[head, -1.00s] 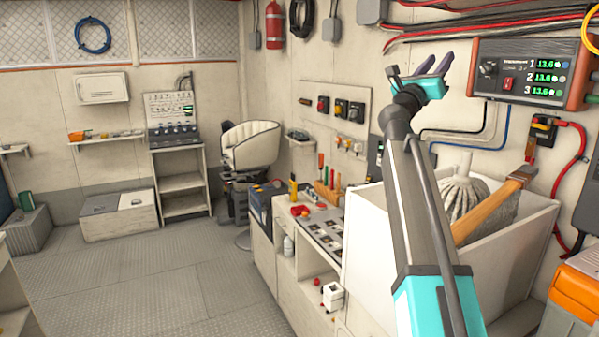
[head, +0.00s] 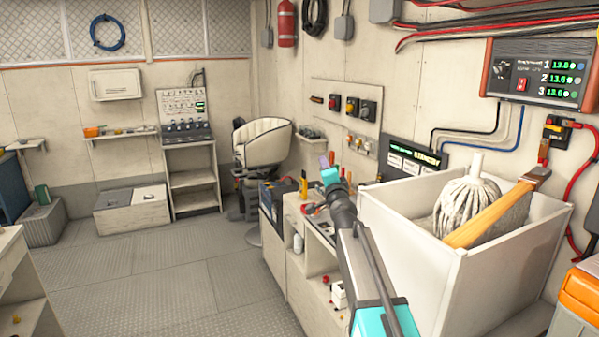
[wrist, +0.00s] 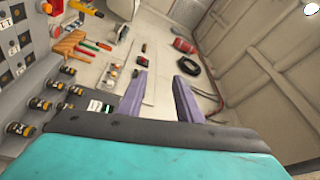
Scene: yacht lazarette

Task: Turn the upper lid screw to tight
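My gripper (head: 328,165) is raised over the long counter on the right in the head view. In the wrist view my gripper (wrist: 161,76) shows two purple fingers standing apart with nothing between them. A white wall box (head: 115,85) with a closed front hangs on the back wall at the left, far from my gripper. I cannot make out a lid screw on it or elsewhere; such a part is too small or hidden here.
A white bin (head: 400,250) with a mop head (head: 466,208) and a wooden-handled tool (head: 497,208) stands at the right. A seat (head: 262,143) stands beyond the counter (head: 297,262). The grey floor (head: 180,275) is clear in the middle left.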

